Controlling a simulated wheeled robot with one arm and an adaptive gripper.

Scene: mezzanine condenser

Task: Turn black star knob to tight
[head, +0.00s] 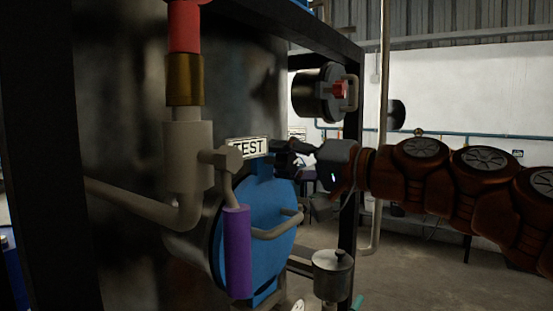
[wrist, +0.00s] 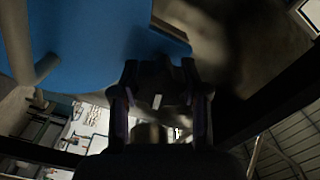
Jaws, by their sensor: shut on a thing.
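My gripper (head: 290,147) reaches in from the right at the top edge of the blue round cover, just right of the "TEST" sign. In the wrist view my gripper (wrist: 160,70) has its two dark fingers on either side of a dark piece between them, which I take to be the black star knob (wrist: 159,80). The fingers are shut on it. Its star shape is mostly hidden by the fingers and deep shadow, and its turned position cannot be read. The blue cover (head: 262,215) also fills the upper left of the wrist view (wrist: 90,40).
A purple-sleeved lever (head: 237,252) hangs before the cover, beside a beige pipe (head: 187,155) with a red top. The "TEST" sign (head: 247,147) is close to my fingers. A black frame post (head: 348,215) stands near my wrist. A metal canister (head: 332,272) is below.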

